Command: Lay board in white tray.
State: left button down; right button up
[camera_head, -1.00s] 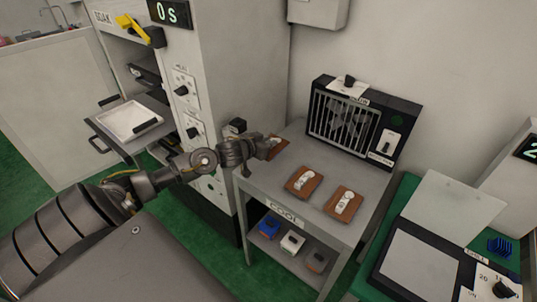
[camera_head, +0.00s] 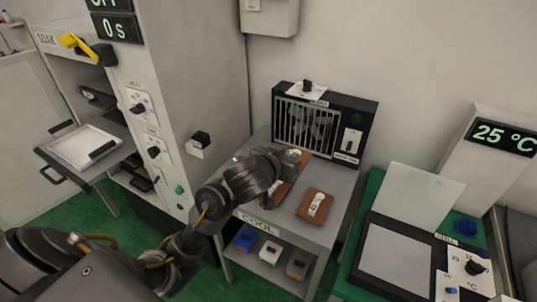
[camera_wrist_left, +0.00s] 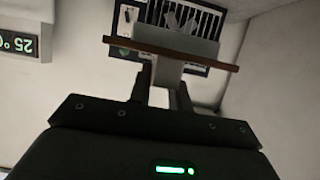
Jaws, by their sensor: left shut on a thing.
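My left gripper (camera_head: 281,160) is over the table marked COOL, shut on a brown board (camera_wrist_left: 172,53). The left wrist view shows the board edge-on, its pale part between the fingers. In the head view the gripper and wrist hide much of the board and the spot around it. Another brown board (camera_head: 315,206) with a white part on top lies flat on the table to the right. The white tray (camera_head: 67,159) sits on the pulled-out shelf of the tall cabinet at the left and looks empty. My right gripper is not in view.
A caged fan unit (camera_head: 318,124) stands at the back of the COOL table (camera_head: 338,190). The grey cabinet (camera_head: 190,70) stands between this table and the tray. Several small blocks lie on the table's lower shelf. A dark open-lidded device (camera_head: 394,258) is at the right.

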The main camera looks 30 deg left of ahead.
aim_at(86, 146)
jog(key=z, duration=2.4)
jog(key=k, duration=2.45)
jog(key=u, duration=2.4)
